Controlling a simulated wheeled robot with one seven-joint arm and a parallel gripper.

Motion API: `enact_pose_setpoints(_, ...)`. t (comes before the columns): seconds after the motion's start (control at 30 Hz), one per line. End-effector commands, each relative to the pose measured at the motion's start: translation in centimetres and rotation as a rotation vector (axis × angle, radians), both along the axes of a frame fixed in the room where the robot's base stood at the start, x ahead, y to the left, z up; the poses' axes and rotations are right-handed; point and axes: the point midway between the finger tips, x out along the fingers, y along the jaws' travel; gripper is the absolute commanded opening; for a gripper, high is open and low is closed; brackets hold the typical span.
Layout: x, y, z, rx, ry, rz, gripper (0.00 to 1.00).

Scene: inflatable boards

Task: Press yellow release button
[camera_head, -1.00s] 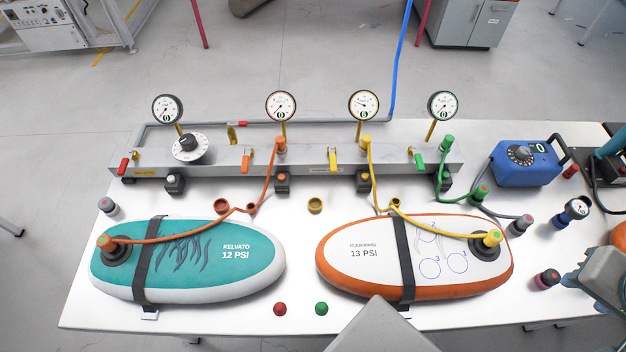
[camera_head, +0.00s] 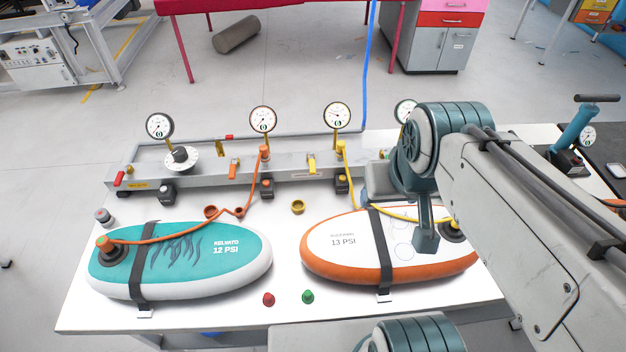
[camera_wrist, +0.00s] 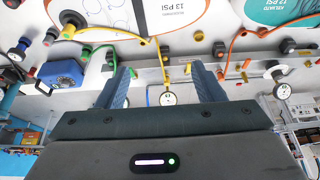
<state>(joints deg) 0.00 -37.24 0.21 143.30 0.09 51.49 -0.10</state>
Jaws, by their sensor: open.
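The yellow hose (camera_head: 350,180) runs from the manifold (camera_head: 205,178) to the white and orange board (camera_head: 320,258). A small black button block (camera_head: 342,186) sits at the manifold's front below this hose; its button colour is hard to tell. A yellow lever (camera_head: 311,163) stands to its left on the manifold. My gripper (camera_wrist: 163,76) is open and empty in the wrist view, its two fingers spread over the manifold area. The yellow hose end and a gauge (camera_wrist: 168,98) show between the fingers. In the head view, my arm hides the manifold's right end and part of the board.
A teal board (camera_head: 195,262) lies at left with an orange hose (camera_head: 170,238). Red (camera_head: 268,299) and green (camera_head: 308,296) caps lie at the table's front. Upright gauges (camera_head: 263,120) line the back. A blue pump box (camera_wrist: 62,76) shows in the wrist view.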

Motion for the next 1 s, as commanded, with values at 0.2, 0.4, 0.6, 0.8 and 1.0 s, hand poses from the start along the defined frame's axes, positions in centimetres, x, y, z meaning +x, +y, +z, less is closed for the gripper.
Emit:
enact_pose_setpoints(0.2,-0.14,0.02,2.05,0.001,-0.016,-0.001,0.62)
enact_pose_setpoints(0.4,-0.16,0.03,1.94,0.001,-0.016,-0.001,0.62)
enact_pose_setpoints(0.6,-0.16,0.03,1.93,0.001,-0.016,-0.001,0.12)
enact_pose_setpoints(0.8,-0.15,0.03,1.92,0.001,-0.016,-0.001,0.0)
enact_pose_setpoints(1.0,-0.15,0.03,1.92,0.001,-0.016,-0.001,0.0)
